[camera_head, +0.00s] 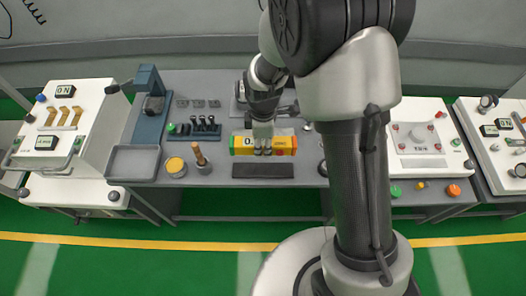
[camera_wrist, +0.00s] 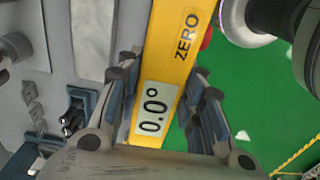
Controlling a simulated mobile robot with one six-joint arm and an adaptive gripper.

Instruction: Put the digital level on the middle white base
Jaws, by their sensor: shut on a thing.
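The digital level is a yellow bar (camera_head: 240,143) with a 0.0° display, in the middle of the head view. In the wrist view the level (camera_wrist: 176,45) runs between the fingers, with its display and the word ZERO showing. My gripper (camera_head: 262,150) is shut on the level from above, around its middle. The wrist view shows a finger of my gripper (camera_wrist: 165,85) on each side of it. A pale flat plate (camera_head: 285,130) shows just behind the level; I cannot tell whether it is the middle white base, or whether the level touches the surface below.
A dark strip (camera_head: 263,171) lies at the bench's front edge. A yellow-topped pot (camera_head: 176,166), a holder with a wooden handle (camera_head: 201,160) and an empty grey tray (camera_head: 133,162) stand left. White carts stand left (camera_head: 90,105) and right (camera_head: 450,158). My arm hides some of the bench's right.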

